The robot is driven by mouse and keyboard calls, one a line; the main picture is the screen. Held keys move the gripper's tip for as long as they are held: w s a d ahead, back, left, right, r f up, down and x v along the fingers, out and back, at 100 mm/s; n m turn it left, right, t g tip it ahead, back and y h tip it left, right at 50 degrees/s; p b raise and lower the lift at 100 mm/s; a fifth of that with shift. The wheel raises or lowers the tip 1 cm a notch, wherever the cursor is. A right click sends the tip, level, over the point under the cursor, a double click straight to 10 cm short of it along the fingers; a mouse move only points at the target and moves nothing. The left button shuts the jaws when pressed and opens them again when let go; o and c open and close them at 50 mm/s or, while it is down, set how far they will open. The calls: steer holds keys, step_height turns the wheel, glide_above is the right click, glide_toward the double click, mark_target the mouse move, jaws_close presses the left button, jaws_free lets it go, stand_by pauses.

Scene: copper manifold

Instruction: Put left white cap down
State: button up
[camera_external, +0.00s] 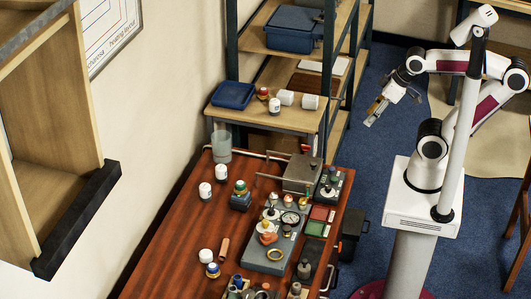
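Several white cap-like pieces are in the external view. On the wooden side table (262,118), one white piece (287,97) is left of another (310,101), and a smaller one (274,105) stands in front. On the red-brown bench, white pieces stand at the left: one (205,190), one (221,172) and one lower down (206,256). I cannot tell which is the left white cap. My gripper (371,119) hangs over the blue floor, right of the side table and apart from all these pieces. Its fingers are too small to show whether they are open or hold something.
The red-brown bench (170,240) carries a grey manifold block (272,248), a metal box (300,174) and a clear beaker (221,147). A blue tray (233,95) sits on the side table. Shelf posts (355,55) rise behind. Floor around my gripper is clear.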

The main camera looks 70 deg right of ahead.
steer(key=shift+o, duration=0.4)
stand_by(0.3)
steer(key=n+t+y, duration=0.2)
steer(key=n+y, duration=0.2)
glide_above(211, 252)
steer(key=s+d, duration=0.6)
steer(key=d, duration=0.3)
step_height(211, 252, down, 18)
steer(key=shift+n+t+h, duration=0.3)
steer(key=shift+t, duration=0.1)
steer(key=a+f, duration=0.2)
steer(key=f, duration=0.3)
steer(key=w+a+f, duration=0.1)
steer(key=a+f, duration=0.2)
steer(key=f, duration=0.2)
steer(key=a+f, duration=0.2)
steer(key=f, duration=0.3)
steer(key=shift+w+a+f, duration=0.1)
steer(key=shift+w+a, duration=0.05)
steer(key=shift+w, duration=0.1)
steer(key=shift+w+f, duration=0.1)
steer(key=shift+x, duration=1.2)
